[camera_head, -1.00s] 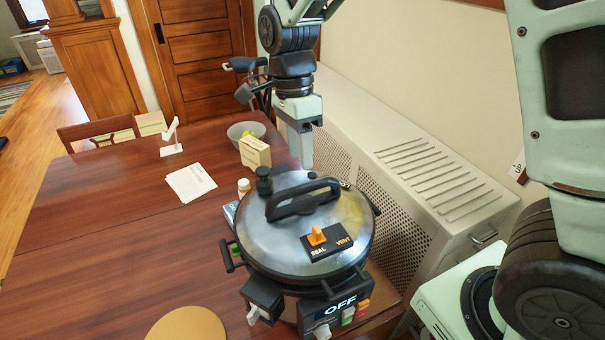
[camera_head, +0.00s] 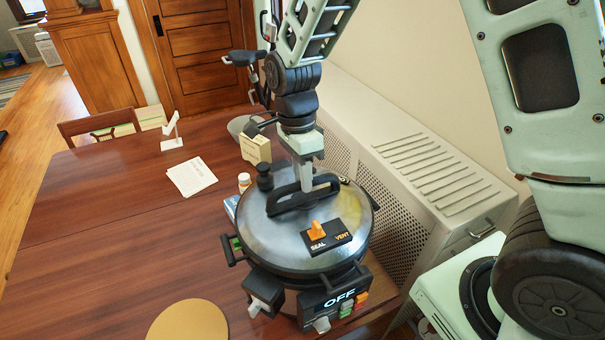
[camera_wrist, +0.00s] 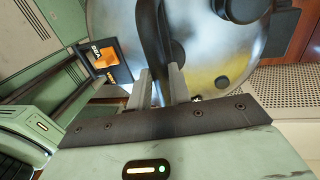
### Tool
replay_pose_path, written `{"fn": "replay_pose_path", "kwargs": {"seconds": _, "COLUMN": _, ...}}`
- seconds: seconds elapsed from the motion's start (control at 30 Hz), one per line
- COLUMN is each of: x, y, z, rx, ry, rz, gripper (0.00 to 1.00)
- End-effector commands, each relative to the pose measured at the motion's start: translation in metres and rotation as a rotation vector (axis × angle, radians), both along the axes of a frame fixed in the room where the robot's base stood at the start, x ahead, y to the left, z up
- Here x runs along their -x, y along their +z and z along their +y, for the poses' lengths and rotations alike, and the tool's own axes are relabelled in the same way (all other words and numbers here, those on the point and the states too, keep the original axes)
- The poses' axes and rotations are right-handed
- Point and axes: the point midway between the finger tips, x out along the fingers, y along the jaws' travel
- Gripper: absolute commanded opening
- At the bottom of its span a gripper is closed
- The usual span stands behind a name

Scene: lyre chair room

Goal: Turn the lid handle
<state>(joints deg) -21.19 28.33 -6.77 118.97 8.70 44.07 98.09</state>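The pressure cooker's round metal lid (camera_head: 285,240) has a black arched lid handle (camera_head: 318,198) across its top. My gripper (camera_head: 306,186) points down at the handle in the head view. In the wrist view my gripper (camera_wrist: 160,88) has its two grey fingers apart, one on each side of the black lid handle (camera_wrist: 153,45). Whether the fingers touch the handle is not clear. An orange knob (camera_head: 317,231) on the lid sits by the SEAL label. It also shows in the wrist view (camera_wrist: 104,57).
The cooker's front panel (camera_head: 338,300) reads OFF. A small box (camera_head: 256,149), a bowl (camera_head: 243,126) and a white bottle (camera_head: 244,181) stand behind the cooker. A perforated radiator cover (camera_head: 430,180) is at right. The wooden table (camera_head: 110,240) is mostly clear at left.

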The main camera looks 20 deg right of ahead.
Motion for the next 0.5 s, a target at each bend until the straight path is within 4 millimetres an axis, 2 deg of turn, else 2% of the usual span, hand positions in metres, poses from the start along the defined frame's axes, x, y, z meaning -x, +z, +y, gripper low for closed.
{"fn": "replay_pose_path", "kwargs": {"seconds": 0.27, "x": 0.0003, "y": 0.0009, "z": 0.0005, "rx": 0.0, "ry": 0.03, "rz": 0.001, "gripper": 0.0}}
{"fn": "replay_pose_path", "kwargs": {"seconds": 0.5, "x": 0.0006, "y": 0.0015, "z": 0.0016, "rx": -0.001, "ry": 0.157, "rz": 0.002, "gripper": 0.0}}
